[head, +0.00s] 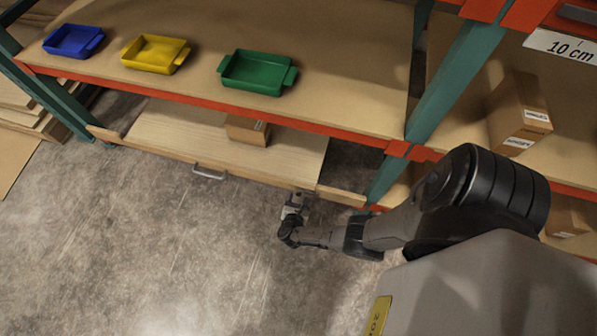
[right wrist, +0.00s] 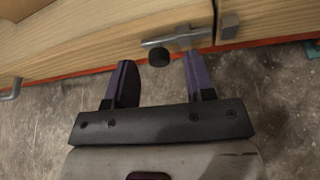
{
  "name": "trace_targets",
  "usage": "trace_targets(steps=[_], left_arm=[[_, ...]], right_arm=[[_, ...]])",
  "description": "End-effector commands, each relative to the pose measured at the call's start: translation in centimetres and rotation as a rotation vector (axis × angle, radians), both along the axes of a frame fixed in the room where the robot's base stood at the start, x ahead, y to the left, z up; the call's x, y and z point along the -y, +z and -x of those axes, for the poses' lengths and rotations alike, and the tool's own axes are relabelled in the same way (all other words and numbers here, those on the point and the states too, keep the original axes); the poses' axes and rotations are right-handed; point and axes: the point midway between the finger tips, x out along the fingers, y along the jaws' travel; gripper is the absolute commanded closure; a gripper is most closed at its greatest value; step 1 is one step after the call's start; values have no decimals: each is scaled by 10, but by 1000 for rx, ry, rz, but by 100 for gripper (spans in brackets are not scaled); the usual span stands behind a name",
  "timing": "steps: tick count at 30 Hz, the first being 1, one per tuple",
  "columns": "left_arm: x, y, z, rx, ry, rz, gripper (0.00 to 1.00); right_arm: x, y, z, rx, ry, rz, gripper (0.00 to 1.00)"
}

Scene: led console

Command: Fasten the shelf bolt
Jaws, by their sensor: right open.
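The shelf bolt (right wrist: 180,39) is a grey metal bar on the wooden front of the lower shelf, with a round black knob (right wrist: 158,56) hanging below it. A metal catch (right wrist: 229,27) sits just right of a seam in the wood. I cannot tell whether the bar's end enters the catch. My right gripper (right wrist: 160,80) is open, with its purple-grey fingers pointing at the front and the knob between and just beyond their tips. In the head view my right gripper (head: 295,203) is at the front's right end and hides the bolt. My left gripper is not in view.
The wooden front (head: 150,152) has a metal handle (head: 209,173); a cardboard box (head: 247,130) lies behind it. Blue (head: 73,41), yellow (head: 155,54) and green (head: 257,72) trays stand on the shelf above. A teal post (head: 455,80) rises at the right. The concrete floor in front is clear.

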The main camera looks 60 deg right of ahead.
Motion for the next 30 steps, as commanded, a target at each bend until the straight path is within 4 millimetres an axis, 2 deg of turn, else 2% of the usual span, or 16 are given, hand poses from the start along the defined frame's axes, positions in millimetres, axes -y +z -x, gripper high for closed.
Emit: trace_targets(steps=[6,16,30], left_arm=[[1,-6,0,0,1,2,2],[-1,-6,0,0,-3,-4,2],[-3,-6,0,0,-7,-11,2]], right_arm=[[11,-4,-3,1,-1,1,50],[12,-4,-3,0,-1,0,51],[11,-4,-3,1,0,0,96]])
